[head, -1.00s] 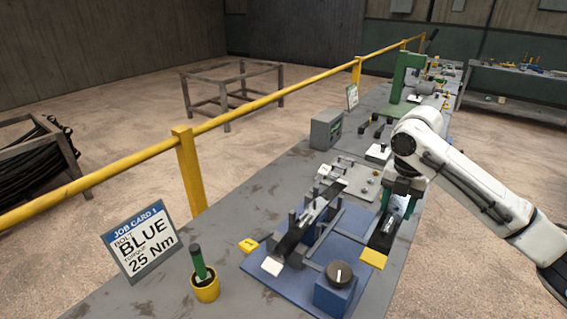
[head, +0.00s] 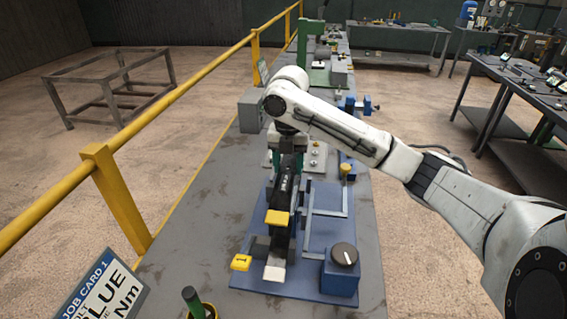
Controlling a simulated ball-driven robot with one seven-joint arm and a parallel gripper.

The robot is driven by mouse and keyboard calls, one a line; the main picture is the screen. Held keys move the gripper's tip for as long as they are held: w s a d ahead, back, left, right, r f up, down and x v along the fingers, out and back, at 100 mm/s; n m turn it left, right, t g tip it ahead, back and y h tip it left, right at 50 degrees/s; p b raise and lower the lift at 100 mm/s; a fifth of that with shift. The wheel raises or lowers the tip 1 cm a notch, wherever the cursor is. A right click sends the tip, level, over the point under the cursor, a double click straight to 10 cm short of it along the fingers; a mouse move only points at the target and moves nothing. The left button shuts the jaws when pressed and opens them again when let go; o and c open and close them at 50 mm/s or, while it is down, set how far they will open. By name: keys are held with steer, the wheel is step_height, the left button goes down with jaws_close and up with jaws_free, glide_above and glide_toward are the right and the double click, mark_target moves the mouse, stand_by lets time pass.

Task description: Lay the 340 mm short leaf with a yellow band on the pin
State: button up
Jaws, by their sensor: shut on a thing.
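A dark leaf with a yellow band (head: 277,217) at its near end hangs from my gripper (head: 287,150), which is shut on it. The leaf lies lengthwise over the blue fixture plate (head: 325,236). Below its near end, a leaf with a white band (head: 274,272) sits in the fixture. The yellow-banded leaf covers much of that lower leaf. I cannot tell whether the two touch. The pin cannot be made out; the held leaf and my gripper hide the fixture's middle.
A blue box with a dark dial (head: 342,262) stands on the plate's near right corner. A yellow tag (head: 240,262) lies at its left. A green-handled tool in a yellow cup (head: 195,303) and a job card (head: 104,292) stand nearer. A yellow rail (head: 170,95) runs along the bench's left.

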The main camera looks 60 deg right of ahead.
steer(key=shift+w, duration=0.1)
steer(key=shift+f+b, duration=1.75)
steer(key=shift+f, duration=0.8)
steer(key=shift+d+f+b, duration=0.1)
steer(key=shift+f+b, duration=1.2)
steer(key=shift+f, duration=0.8)
stand_by(0.9)
steer(key=o, duration=1.6)
steer(key=shift+s+f, duration=0.1)
steer(key=shift+s, duration=0.1)
steer(key=shift+r+p, duration=3.15)
steer(key=shift+r, duration=0.4)
